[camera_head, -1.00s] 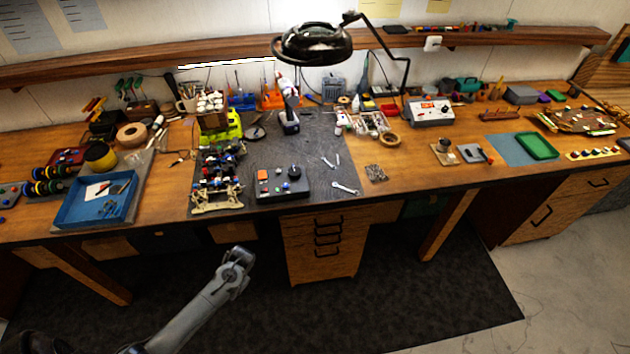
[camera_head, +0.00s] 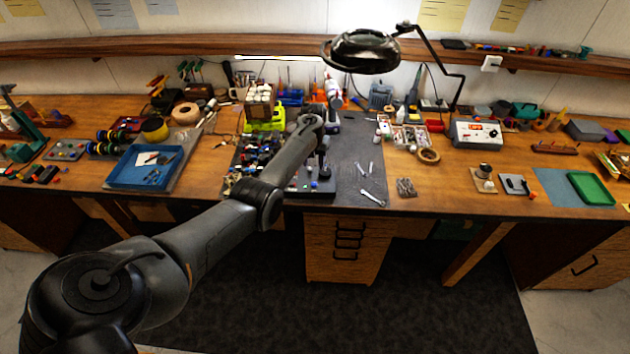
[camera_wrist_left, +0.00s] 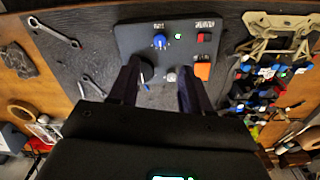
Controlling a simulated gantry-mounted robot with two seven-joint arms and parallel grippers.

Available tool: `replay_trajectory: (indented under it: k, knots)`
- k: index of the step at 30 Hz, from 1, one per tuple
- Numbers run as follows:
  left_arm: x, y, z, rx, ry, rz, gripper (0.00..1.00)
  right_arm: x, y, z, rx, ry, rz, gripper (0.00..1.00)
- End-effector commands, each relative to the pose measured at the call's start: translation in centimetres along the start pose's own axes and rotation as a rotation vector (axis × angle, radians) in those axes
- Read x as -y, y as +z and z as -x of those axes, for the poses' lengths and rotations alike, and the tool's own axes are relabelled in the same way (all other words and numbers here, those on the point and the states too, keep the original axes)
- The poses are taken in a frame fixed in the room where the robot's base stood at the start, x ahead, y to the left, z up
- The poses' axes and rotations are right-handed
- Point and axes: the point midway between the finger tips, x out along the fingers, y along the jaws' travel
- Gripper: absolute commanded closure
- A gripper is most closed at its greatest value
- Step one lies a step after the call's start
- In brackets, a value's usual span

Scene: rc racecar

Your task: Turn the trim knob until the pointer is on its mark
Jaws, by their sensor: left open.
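The dark control box (camera_wrist_left: 180,52) lies below my left gripper in the left wrist view. It carries a blue knob (camera_wrist_left: 160,41), a black knob (camera_wrist_left: 147,73) partly covered by one finger, and a small silver knob (camera_wrist_left: 170,76). I cannot tell which is the trim knob, or read a pointer or mark. My left gripper (camera_wrist_left: 159,82) is open, its fingers above the box on either side of the black and silver knobs. Contact cannot be told. In the head view my left gripper (camera_head: 323,170) is over the box, which my arm largely hides. My right gripper is out of view.
The box also has a red button (camera_wrist_left: 201,37) and an orange switch (camera_wrist_left: 202,70). A car chassis (camera_wrist_left: 277,35) lies close beside it. Wrenches (camera_head: 372,198) lie on the dark mat (camera_head: 350,150). A lamp (camera_head: 362,52) hangs above the bench.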

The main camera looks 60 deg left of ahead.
Motion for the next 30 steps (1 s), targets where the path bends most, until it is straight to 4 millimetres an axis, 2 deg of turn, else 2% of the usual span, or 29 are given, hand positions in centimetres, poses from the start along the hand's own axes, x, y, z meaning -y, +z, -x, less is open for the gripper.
replay_trajectory:
  k: [7, 21, 30]
  knots:
    - [0.0, 0.1, -2.4, 0.003, 0.001, -0.001, 0.52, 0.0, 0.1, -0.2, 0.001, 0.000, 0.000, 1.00]
    - [0.0, 0.1, -8.7, 0.000, -0.001, 0.000, 0.52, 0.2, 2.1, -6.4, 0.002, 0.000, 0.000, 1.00]
    - [0.0, 0.1, -10.4, 0.000, -0.001, -0.001, 0.52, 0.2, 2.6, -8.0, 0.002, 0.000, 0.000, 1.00]
